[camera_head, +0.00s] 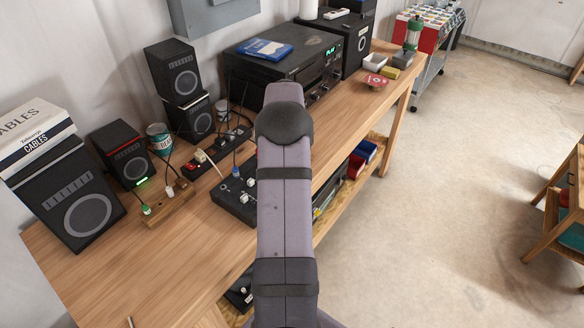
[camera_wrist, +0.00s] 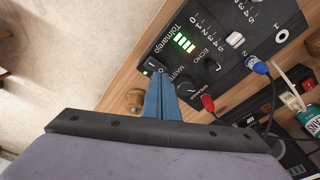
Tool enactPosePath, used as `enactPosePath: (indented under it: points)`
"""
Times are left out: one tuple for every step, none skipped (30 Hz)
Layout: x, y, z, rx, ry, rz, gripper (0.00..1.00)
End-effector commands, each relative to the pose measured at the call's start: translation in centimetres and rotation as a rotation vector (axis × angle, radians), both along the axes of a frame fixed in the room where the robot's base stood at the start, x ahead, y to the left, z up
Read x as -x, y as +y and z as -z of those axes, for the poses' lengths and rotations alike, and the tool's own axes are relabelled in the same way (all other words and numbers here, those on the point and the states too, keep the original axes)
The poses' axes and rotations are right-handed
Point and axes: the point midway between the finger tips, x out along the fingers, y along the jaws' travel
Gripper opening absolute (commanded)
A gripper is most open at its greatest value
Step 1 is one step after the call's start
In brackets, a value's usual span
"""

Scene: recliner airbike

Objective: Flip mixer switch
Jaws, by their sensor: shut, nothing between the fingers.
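The black mixer (camera_head: 232,204) lies on the wooden bench in the head view, partly covered by my arm. In the wrist view the mixer (camera_wrist: 229,45) shows its dials, a slider and lit green level bars. A small switch (camera_wrist: 154,67) marked "I" sits near its edge, with a small green light beside it. My gripper (camera_wrist: 160,79) has blue fingers that are shut and empty, with the tips right at the switch. I cannot tell whether they touch it or which way it is set. The gripper is hidden in the head view.
A blue plug (camera_wrist: 258,65) and a red plug (camera_wrist: 208,103) are in the mixer. Speakers (camera_head: 82,197), a black amplifier (camera_head: 285,72) and a power strip with cables crowd the bench's back.

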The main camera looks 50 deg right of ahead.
Motion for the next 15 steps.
enactPosePath:
  points:
    - [0.0,0.0,-0.7,0.001,0.000,0.000,0.00]
    - [0.0,0.0,-1.0,0.001,0.000,0.000,0.00]
    - [0.0,0.0,-1.2,0.001,0.000,0.000,0.00]
    - [0.0,0.0,-1.5,0.001,0.000,0.000,0.00]
    - [0.0,0.0,-1.7,0.001,0.000,0.000,0.00]
    - [0.0,0.0,-2.0,0.001,0.000,0.000,0.00]
    - [0.0,0.0,-2.2,0.001,0.000,0.000,0.00]
    - [0.0,0.0,-2.4,0.002,-0.001,0.000,0.00]
    - [0.0,0.0,-2.7,0.002,-0.001,0.000,0.00]
    - [0.0,0.0,-2.9,0.002,-0.001,0.000,0.00]
    - [0.0,0.0,-3.1,0.002,-0.001,0.000,0.00]
    - [0.0,0.0,-3.4,0.002,-0.001,0.000,0.00]
    - [0.0,0.0,-3.6,0.002,-0.001,0.000,0.00]
    - [0.0,0.0,-3.9,0.003,-0.001,0.000,0.00]
    - [-0.1,0.0,-4.1,0.003,-0.001,0.000,0.00]
